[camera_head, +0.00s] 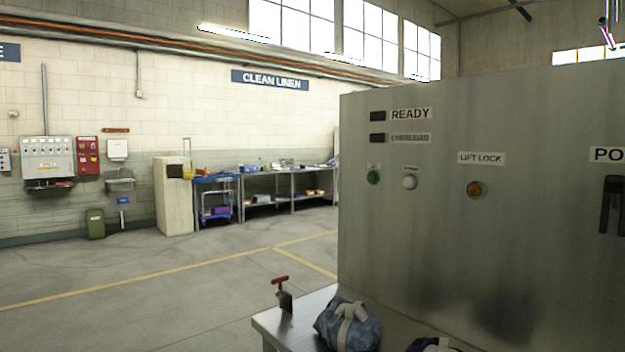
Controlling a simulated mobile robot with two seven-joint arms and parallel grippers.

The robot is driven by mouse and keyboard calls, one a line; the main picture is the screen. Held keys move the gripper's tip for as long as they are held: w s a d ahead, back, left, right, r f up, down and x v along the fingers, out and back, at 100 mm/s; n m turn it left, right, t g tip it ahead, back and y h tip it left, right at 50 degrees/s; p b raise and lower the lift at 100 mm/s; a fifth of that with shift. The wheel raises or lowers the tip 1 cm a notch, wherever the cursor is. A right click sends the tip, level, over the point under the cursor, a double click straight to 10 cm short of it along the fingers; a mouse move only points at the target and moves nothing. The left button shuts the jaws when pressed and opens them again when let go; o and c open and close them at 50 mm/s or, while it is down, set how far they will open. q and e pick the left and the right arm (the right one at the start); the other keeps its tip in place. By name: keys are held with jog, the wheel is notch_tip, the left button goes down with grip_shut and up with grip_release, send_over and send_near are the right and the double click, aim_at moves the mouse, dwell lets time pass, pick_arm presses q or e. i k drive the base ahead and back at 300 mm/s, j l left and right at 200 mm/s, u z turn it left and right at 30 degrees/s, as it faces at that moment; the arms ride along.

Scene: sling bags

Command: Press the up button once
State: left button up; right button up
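A grey metal control panel (440,250) fills the right side of the head view. A small round green button (373,177) is on its left part, under a tiny label too small to read surely. A round white button (409,182) is just right of it, also under a small label. I cannot tell by reading which button is the up button. Neither of my grippers is in view.
A metal table (290,325) stands in front of the panel, with a blue-grey bag (347,325) and part of a dark bag (432,345) on it. A red-handled lever (282,290) stands at its left edge. A black handle (612,205) is at far right. Open floor lies left.

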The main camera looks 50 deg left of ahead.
aim_at(372, 177)
jog(key=u, duration=1.25)
